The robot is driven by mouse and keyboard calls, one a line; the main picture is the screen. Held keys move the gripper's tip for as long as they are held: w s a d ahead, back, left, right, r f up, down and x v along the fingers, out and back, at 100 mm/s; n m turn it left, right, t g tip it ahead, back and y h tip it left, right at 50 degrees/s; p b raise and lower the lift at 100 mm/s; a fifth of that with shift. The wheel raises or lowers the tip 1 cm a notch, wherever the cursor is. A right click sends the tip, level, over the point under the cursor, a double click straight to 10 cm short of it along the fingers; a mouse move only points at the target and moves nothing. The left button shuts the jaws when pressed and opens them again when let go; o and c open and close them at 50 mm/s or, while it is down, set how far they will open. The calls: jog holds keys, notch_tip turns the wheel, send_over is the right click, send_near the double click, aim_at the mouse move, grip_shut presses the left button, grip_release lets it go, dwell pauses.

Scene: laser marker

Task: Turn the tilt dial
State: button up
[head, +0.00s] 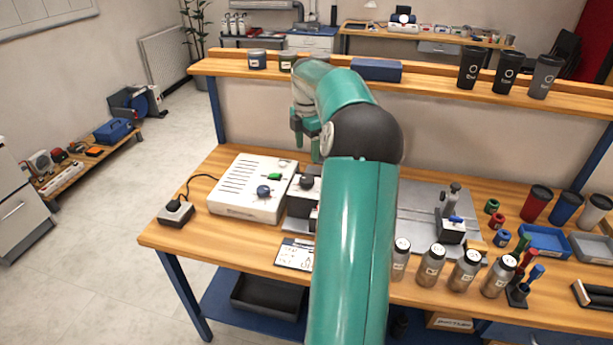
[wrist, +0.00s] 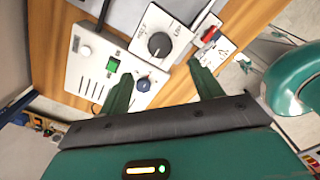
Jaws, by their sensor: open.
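A black dial (wrist: 159,44) sits on a small white panel in the wrist view, with printed marks too small to read surely. It also shows in the head view (head: 306,182), beside a larger white box (head: 235,203). That box carries a blue knob (head: 263,191), also seen in the wrist view (wrist: 143,84), and a green switch (head: 274,176). I cannot tell by label which one is the tilt dial. My gripper (wrist: 160,68) is open and empty, pointing down above the panels. Both dials appear between its fingers in the wrist picture, apart from them. My arm hides part of the bench.
A black plug block (head: 175,212) with a cable stands left of the white box. A clipboard (head: 294,254) lies in front. Several steel bottles (head: 433,262) stand to the right. A raised shelf (head: 428,82) with cups runs along the back.

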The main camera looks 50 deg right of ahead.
aim_at(307, 178)
notch_tip(307, 178, down, 11)
jog(key=shift+r, duration=0.1)
dwell(0.3)
jog(key=c, duration=1)
